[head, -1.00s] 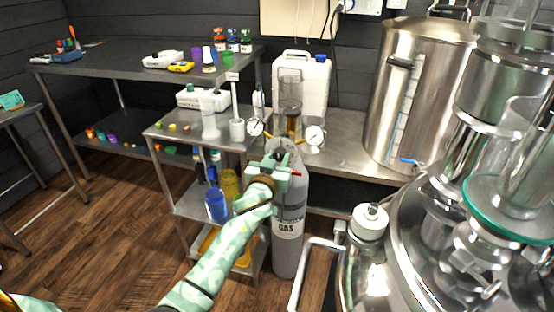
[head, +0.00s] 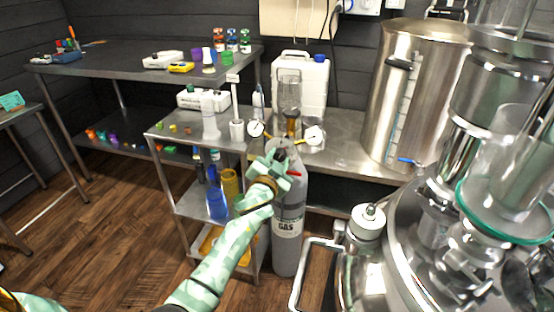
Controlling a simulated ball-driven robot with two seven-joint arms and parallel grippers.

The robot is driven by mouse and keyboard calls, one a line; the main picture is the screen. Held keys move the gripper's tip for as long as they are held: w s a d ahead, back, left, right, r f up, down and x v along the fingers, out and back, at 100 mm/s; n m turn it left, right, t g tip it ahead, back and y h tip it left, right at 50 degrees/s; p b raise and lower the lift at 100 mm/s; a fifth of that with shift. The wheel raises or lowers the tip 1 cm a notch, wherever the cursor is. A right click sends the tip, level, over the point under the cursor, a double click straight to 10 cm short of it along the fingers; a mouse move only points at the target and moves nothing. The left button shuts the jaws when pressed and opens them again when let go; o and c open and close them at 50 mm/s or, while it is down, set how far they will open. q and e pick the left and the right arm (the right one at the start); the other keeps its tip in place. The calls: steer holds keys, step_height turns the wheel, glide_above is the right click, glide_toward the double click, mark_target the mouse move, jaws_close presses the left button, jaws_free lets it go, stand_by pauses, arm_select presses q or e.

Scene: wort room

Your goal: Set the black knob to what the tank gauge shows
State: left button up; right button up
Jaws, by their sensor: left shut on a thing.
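A grey gas cylinder (head: 287,222) stands upright beside the steel cart. Two round white dial gauges flank its top, a left gauge (head: 256,128) and a right gauge (head: 313,135). Their needles are too small to read, and I cannot tell which is the tank gauge. My mint-green left gripper (head: 280,164) is at the cylinder's top, between and below the gauges, shut on the black knob (head: 281,152). The fingers hide most of the knob, so its setting cannot be read. My right gripper is not in view.
A steel cart (head: 212,140) with bottles and jugs stands left of the cylinder. A large steel tank (head: 412,90) stands on the bench behind. Shiny vessels with a glass-like cover (head: 510,195) crowd the right. The wooden floor (head: 120,235) at left is clear.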

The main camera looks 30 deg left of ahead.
arm_select(q)
steer(key=m, duration=0.2)
steer(key=shift+d+f+m, duration=0.1)
steer(key=shift+f+m, duration=0.05)
steer(key=shift+m, duration=0.25)
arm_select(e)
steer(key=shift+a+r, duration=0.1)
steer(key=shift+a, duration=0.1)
arm_select(q)
steer(key=shift+m, duration=0.4)
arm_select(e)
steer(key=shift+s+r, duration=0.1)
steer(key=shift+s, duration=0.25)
arm_select(q)
steer(key=shift+f, duration=0.1)
steer(key=o, duration=1)
steer(key=shift+c, duration=0.2)
